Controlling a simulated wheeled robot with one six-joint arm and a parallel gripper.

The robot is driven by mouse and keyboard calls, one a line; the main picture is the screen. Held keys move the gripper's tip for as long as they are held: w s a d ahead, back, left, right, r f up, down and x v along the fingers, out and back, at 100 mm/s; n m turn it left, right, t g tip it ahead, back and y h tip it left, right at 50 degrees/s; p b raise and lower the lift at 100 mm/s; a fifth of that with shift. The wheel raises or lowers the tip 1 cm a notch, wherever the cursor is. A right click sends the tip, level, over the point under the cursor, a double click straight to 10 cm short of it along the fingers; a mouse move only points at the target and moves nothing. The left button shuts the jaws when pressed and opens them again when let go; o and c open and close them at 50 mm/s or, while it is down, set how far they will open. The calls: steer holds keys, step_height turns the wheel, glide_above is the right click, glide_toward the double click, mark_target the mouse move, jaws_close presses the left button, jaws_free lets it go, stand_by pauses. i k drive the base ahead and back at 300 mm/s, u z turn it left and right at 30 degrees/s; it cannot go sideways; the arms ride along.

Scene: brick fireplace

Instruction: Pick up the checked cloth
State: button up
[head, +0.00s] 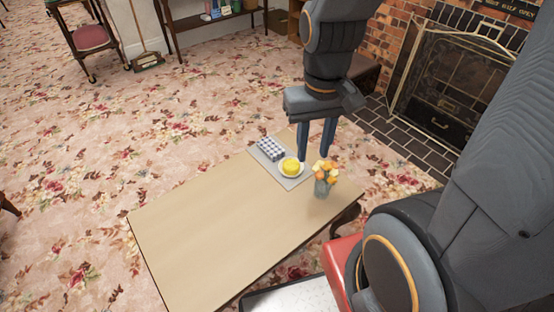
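The checked cloth (270,149) looks like a small grey-and-white checked block, lying at the far end of the low wooden table (215,220). It rests on the upper left part of a grey mat (289,183). My gripper (314,157) points down to the right of the cloth, with its two blue fingers apart and nothing visible between them. The fingertips appear near the plate and flowers in the picture; their exact height above the table is unclear. The cloth is not hidden by the gripper.
A white plate (283,173) with a yellow round item (291,166) is beside the cloth. A glass vase (322,188) of orange and yellow flowers (325,171) stands at the table's right edge. The near table is bare. A brick fireplace (450,80) is behind right.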

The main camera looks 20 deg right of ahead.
mark_target(271, 149)
steer(key=k, duration=0.95)
steer(key=z, duration=0.7)
steer(key=i, duration=1.3)
steer(key=u, duration=0.7)
